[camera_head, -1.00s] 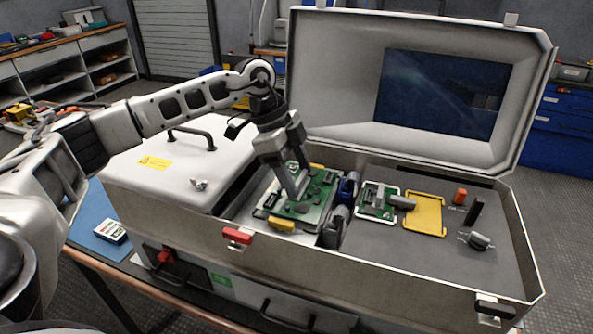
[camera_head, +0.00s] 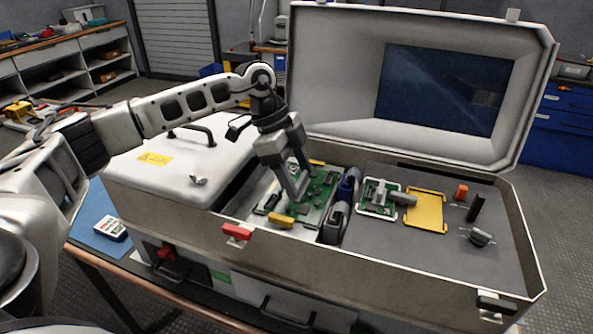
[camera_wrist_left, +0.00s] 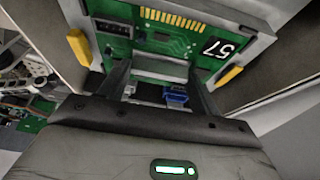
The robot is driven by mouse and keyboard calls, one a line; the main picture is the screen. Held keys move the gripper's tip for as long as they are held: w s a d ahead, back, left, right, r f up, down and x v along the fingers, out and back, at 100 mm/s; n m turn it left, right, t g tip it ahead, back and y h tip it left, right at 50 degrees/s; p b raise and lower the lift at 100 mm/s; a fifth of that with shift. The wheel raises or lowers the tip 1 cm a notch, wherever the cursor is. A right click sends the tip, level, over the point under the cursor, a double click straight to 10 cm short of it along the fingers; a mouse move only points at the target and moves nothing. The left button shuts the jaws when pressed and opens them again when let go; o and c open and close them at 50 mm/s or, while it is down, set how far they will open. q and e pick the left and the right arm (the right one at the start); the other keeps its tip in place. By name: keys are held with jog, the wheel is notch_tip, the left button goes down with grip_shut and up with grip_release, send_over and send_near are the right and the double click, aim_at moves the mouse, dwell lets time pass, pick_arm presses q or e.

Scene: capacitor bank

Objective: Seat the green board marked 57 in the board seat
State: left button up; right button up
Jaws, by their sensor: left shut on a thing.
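The green board marked 57 (camera_wrist_left: 180,28) fills the top of the left wrist view, with a row of gold contacts and a black label reading 57. In the head view the board (camera_head: 314,212) lies flat in the left bay of the open case. My left gripper (camera_head: 297,198) reaches down onto it from above. In the left wrist view its two fingers (camera_wrist_left: 160,85) are shut on the board's grey grip bar. Yellow clips sit beside the board, one at the front (camera_head: 281,220). The fingers hide part of the board, and I cannot tell if it is fully down.
Dark blue-grey cylinders (camera_head: 338,215) stand right of the bay. A smaller green board (camera_head: 378,197) and a yellow frame (camera_head: 426,210) lie on the grey panel, beside knobs. The raised lid (camera_head: 345,75) stands behind. A handheld meter (camera_head: 112,230) lies at left.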

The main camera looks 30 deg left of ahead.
pick_arm(q)
jog(key=o, duration=1.1)
jog(key=shift+o, duration=0.2)
jog(key=b+v, duration=0.1)
jog(key=v, duration=1.5)
